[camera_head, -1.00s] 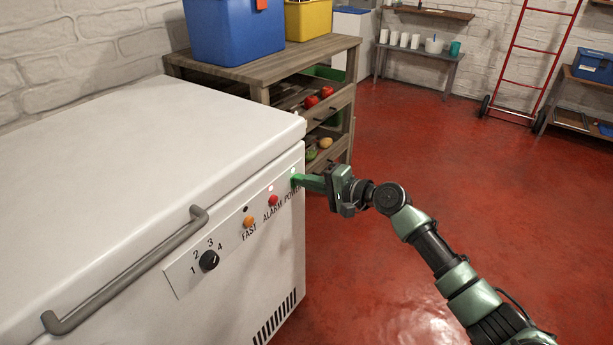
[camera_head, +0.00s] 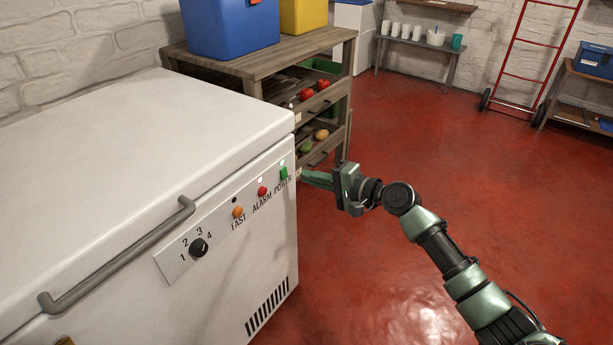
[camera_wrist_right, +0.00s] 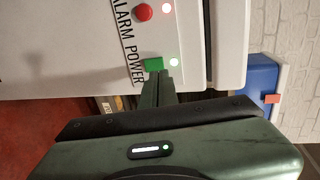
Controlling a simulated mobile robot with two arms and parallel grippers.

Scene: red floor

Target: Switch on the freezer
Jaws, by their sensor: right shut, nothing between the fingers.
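The white chest freezer (camera_head: 130,160) stands at the left with its lid shut. Its panel has a green POWER button (camera_head: 283,173), a red ALARM button (camera_head: 262,191), an orange FAST button (camera_head: 238,212) and a black knob (camera_head: 198,247). The lamps by POWER (camera_wrist_right: 174,62) and ALARM (camera_wrist_right: 166,9) are lit; the one by FAST looks dark. My right gripper (camera_head: 306,175) is shut and empty, just right of the freezer's front edge. In the wrist view its tips lie close to the green button (camera_wrist_right: 153,64); contact cannot be told. My left gripper is not in view.
A wooden shelf unit (camera_head: 250,64) with vegetables in its drawers stands behind the freezer, with a blue box (camera_head: 230,28) and a yellow box (camera_head: 304,15) on top. Red floor (camera_head: 440,120) is open to the right. A red hand truck (camera_head: 520,70) stands at the back.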

